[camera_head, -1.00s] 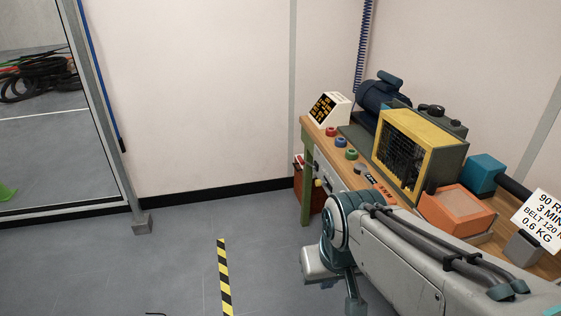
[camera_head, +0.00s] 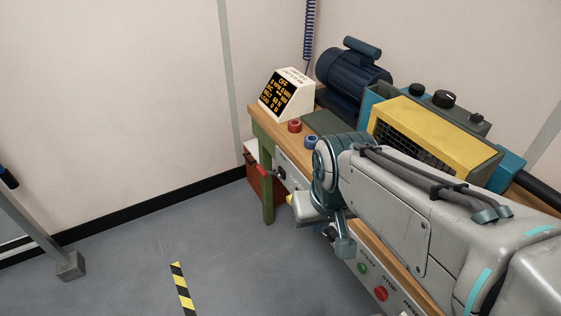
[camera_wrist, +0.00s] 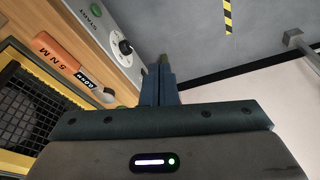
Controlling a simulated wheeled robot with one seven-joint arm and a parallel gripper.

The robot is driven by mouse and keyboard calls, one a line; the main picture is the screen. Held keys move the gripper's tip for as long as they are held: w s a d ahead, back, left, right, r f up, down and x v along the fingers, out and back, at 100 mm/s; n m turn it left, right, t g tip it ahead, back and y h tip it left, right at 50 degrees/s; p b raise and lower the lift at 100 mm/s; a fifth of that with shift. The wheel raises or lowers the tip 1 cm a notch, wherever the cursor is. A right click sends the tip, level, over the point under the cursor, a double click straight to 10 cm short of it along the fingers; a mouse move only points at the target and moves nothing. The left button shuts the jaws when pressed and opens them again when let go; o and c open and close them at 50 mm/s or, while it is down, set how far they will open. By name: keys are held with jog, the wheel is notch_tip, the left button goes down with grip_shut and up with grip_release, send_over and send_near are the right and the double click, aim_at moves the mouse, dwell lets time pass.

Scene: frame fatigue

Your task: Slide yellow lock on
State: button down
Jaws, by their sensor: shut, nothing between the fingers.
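I cannot clearly make out a yellow lock. A small yellow piece (camera_head: 290,199) shows at the end of my arm in the head view, too small to identify. In the head view my arm hides part of the panel. A dark switch (camera_head: 281,173) and a red handle-like part (camera_head: 263,171) show left of my wrist. The yellow mesh-fronted guard (camera_head: 447,126) stands on the bench.
The bench (camera_head: 262,116) carries a blue motor (camera_head: 350,77), a display box (camera_head: 287,92), and red (camera_head: 294,126) and blue (camera_head: 311,142) rings.

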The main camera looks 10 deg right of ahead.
jog(key=shift+w+a, duration=0.1)
jog(key=shift+w, duration=0.1)
